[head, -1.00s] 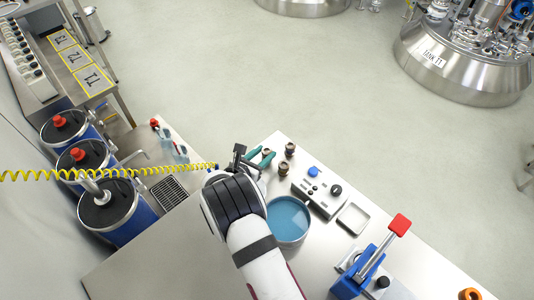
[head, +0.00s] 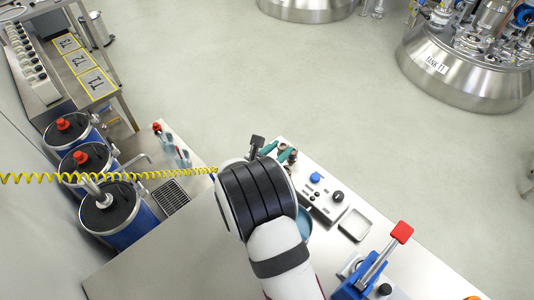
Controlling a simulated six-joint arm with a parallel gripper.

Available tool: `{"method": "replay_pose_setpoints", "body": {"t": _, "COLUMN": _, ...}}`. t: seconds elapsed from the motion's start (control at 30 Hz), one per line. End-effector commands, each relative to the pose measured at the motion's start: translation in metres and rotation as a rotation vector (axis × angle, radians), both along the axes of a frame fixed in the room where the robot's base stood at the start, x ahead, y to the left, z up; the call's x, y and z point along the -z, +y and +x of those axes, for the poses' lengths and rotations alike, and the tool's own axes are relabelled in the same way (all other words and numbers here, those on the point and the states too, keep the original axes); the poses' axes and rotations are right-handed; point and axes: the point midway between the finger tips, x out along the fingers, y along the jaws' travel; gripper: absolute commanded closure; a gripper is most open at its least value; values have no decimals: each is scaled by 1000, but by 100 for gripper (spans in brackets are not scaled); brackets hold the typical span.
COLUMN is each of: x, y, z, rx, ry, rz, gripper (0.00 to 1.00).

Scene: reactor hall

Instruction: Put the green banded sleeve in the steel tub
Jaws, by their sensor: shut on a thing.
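My gripper (head: 277,151) is at the far edge of the bench, its teal fingers shut on a small dark brownish piece (head: 282,147). This piece appears to be the sleeve; its green band cannot be made out. Another small brown piece (head: 292,157) stands just right of the fingers. A small square, grey, metal-looking open container (head: 342,226), which I take for the steel tub, sits on the bench to the right and nearer. It looks empty. My arm hides part of the bench around the gripper.
A round blue dish (head: 305,221) is mostly behind my arm. A control box (head: 321,199) with blue and black knobs stands between gripper and tub. A blue press with a red-topped lever (head: 401,233) rises right of the tub. A yellow coiled hose (head: 160,172) runs left.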

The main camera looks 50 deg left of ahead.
Motion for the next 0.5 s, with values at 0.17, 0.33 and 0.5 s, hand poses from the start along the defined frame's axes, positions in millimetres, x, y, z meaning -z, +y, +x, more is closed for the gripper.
{"method": "replay_pose_setpoints", "body": {"t": 0.17, "x": -26, "y": -39, "z": 19, "rx": 4, "ry": -1, "rz": 2, "gripper": 100}}
{"method": "replay_pose_setpoints", "body": {"t": 0.33, "x": -41, "y": -63, "z": 29, "rx": 3, "ry": 0, "rz": 1, "gripper": 100}}
{"method": "replay_pose_setpoints", "body": {"t": 0.5, "x": -44, "y": -76, "z": 1, "rx": 76, "ry": 9, "rz": 17, "gripper": 100}}
